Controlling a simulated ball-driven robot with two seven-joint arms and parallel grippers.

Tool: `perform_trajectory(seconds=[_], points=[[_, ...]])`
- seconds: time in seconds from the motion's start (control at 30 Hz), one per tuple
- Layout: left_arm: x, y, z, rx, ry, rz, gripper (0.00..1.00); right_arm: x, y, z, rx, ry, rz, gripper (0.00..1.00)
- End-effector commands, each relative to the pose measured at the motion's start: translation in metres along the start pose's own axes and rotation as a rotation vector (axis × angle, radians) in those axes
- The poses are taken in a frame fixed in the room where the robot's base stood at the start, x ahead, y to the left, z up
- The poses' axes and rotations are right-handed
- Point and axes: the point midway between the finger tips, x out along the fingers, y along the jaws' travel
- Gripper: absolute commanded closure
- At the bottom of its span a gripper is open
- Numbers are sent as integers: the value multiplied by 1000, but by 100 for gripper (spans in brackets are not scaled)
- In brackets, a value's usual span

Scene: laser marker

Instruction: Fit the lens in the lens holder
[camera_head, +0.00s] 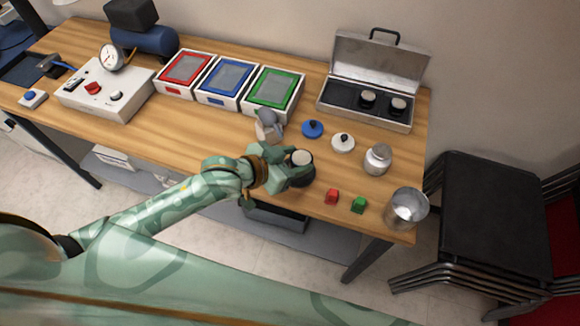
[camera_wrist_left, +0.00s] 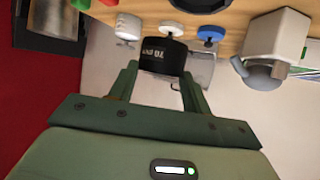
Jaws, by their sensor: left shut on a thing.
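My left gripper (camera_head: 288,170) is shut on a black cylindrical lens (camera_head: 301,158) with a pale top, over the front part of the bench. In the left wrist view the lens (camera_wrist_left: 162,56) sits between the fingertips (camera_wrist_left: 160,78), with pale lettering on its side. A small beige and grey device (camera_head: 268,124) stands just behind and left of the gripper. It shows at the right in the wrist view (camera_wrist_left: 276,45), with a grey rounded part. I cannot tell for sure that it is the lens holder. The lens is apart from it. My right gripper is not in view.
An open metal case (camera_head: 330,116) with two black lenses stands at the back right. A blue knob (camera_head: 312,129), a white knob (camera_head: 343,143), a metal jar (camera_head: 377,159), red (camera_head: 332,197) and green (camera_head: 358,204) blocks and a metal cup (camera_head: 406,208) lie around the right end. Colored trays (camera_head: 229,84) stand behind.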

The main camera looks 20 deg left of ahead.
Motion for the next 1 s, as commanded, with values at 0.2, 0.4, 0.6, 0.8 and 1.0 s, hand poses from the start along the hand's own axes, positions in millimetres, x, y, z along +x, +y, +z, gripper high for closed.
perform_trajectory(seconds=[0.2, 0.4, 0.6, 0.8, 1.0], points=[[30, -23, 28, -3, -4, 2, 78, 18, -2, 5, 0, -7, -2, 64], [40, -32, 36, -3, -4, 2, 78, 24, -2, 6, 0, -9, -3, 64], [55, -33, 64, -4, -5, 3, 78, 36, -4, 11, 0, -16, -5, 64], [55, -33, 62, -2, -2, 3, 78, 34, -3, 10, 0, -16, -5, 64], [56, -33, 65, -2, -3, 3, 41, 35, -4, 11, 0, -16, -5, 64]])
